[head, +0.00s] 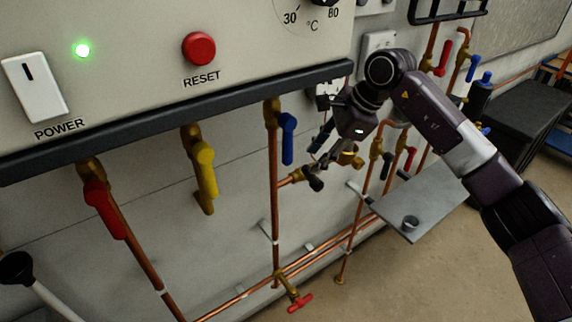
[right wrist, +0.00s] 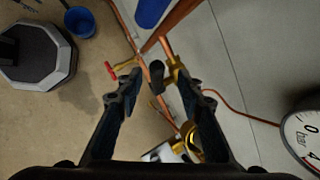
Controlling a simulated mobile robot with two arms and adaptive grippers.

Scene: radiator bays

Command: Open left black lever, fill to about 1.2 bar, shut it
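The left black lever (head: 314,182) sits on a brass valve at the end of a short copper branch, below the boiler panel. My right gripper (head: 322,163) is right at it. In the right wrist view this gripper (right wrist: 156,76) is open, and the black lever (right wrist: 156,82) shows between its two fingers; I cannot tell whether they touch it. Another black lever (head: 387,165) hangs further right. A white gauge marked bar (right wrist: 306,138) is cut off at the right wrist view's right edge; its needle cannot be read. My left gripper is not in view.
Red (head: 103,207), yellow (head: 206,172) and blue (head: 288,138) levers hang under the panel. A red tap (head: 299,303) sits low on the pipes. A grey shelf (head: 432,205) with a small cup juts out at right. A blue bucket (right wrist: 80,21) stands on the floor.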

